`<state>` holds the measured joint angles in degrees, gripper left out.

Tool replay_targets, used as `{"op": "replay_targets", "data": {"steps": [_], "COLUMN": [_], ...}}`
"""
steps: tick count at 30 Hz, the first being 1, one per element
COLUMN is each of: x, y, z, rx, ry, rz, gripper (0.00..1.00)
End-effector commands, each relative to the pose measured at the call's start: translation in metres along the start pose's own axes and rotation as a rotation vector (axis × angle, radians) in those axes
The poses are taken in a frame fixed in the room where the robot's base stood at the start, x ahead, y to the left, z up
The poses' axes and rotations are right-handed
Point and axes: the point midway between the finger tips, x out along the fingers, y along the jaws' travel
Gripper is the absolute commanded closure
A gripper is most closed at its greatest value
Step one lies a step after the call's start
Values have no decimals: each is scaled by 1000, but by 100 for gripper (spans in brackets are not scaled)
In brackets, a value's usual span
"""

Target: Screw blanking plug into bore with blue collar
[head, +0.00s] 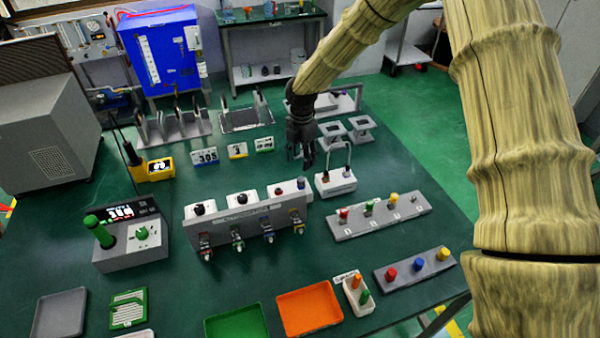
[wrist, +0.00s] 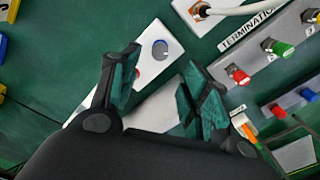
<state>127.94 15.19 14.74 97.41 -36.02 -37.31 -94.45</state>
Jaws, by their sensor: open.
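My gripper (head: 302,160) hangs over the middle of the table, behind the grey block's right end. In the wrist view my gripper (wrist: 160,88) has its two dark fingers apart, with nothing between them. The grey block (head: 236,224) has coloured fittings on its front and small parts on top. A blue round fitting (head: 301,184) sits at its top right end, beside a red one. The wrist view shows what looks like this blue ring (wrist: 160,49), ahead of the fingers and apart from them. I cannot tell which part is the blanking plug.
A termination strip (head: 385,217) and a strip with red, blue and yellow knobs (head: 405,278) lie right. Orange (head: 311,310) and green (head: 238,325) trays lie in front.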

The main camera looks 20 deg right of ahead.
Motion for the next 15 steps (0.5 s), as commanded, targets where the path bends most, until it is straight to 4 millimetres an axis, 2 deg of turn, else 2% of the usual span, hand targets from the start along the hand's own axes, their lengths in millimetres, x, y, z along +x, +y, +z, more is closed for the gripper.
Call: {"op": "replay_targets", "data": {"steps": [15], "x": [71], "y": [2], "z": [4], "rx": [4], "ry": [4], "rz": [-7], "gripper": [54]}}
